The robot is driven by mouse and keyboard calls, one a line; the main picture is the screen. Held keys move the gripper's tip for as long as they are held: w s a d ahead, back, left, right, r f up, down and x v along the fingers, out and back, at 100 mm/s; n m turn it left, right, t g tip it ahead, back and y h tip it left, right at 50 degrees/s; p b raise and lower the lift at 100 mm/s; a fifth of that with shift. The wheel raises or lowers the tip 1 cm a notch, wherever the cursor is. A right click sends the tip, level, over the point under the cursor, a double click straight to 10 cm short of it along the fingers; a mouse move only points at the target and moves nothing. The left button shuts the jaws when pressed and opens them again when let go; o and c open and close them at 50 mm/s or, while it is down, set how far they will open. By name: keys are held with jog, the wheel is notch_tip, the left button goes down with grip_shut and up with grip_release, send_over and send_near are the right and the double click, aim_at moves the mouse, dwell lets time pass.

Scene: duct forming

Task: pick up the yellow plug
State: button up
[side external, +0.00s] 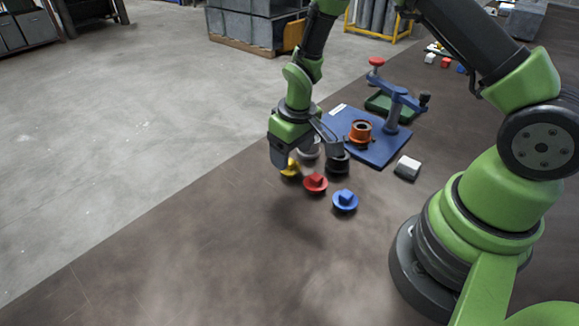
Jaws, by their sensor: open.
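The yellow plug (290,169) sits on the brown table, partly hidden behind my gripper. My gripper (306,170) is open and points down above the group of plugs, close to the yellow plug. The picture does not show clearly whether a finger touches the yellow plug. A red plug (315,183) lies just right of and nearer than the yellow one. A blue plug (345,200) lies further right.
A grey-white round part (309,150) and a black round part (338,166) stand close behind my gripper. A white block (407,167) lies right. The table's front left is clear.

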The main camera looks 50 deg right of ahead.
aim_at(290, 161)
jog(key=f, duration=0.3)
jog(key=shift+w+f, duration=0.2)
jog(key=shift+w, duration=0.1)
jog(key=c, duration=0.7)
jog(key=shift+r, duration=0.15)
